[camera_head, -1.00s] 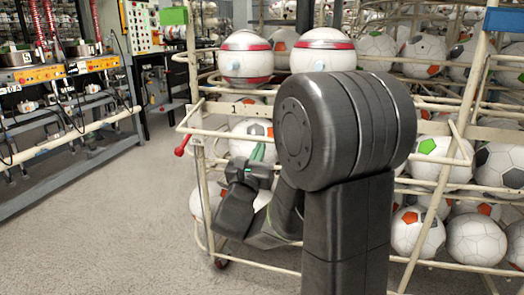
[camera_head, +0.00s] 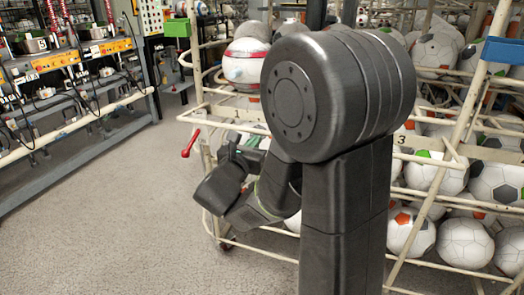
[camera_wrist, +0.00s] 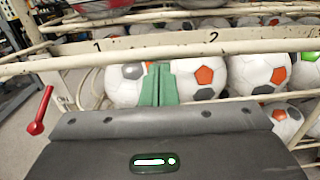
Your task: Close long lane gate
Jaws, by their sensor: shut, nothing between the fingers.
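A cream-coloured tube rack holds soccer balls in lanes. A red-handled lever (camera_head: 190,143) sticks out at the rack's left front corner; it also shows at the left of the wrist view (camera_wrist: 40,112). I cannot tell for certain which part is the long lane gate. My gripper (camera_wrist: 157,85) has green fingers, shut and empty, pointing at the rack just below the rail (camera_wrist: 200,45) marked 1 and 2. The red lever is to the left of the fingers, apart from them. In the head view my arm hides much of the rack's middle.
Soccer balls (camera_wrist: 258,73) lie behind and beside the fingers. A red-and-white ball (camera_head: 246,62) sits on the upper rack. A green tag (camera_head: 177,28) is at the upper left. Machines on a bench (camera_head: 80,75) stand at left. The grey floor (camera_head: 100,215) between is clear.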

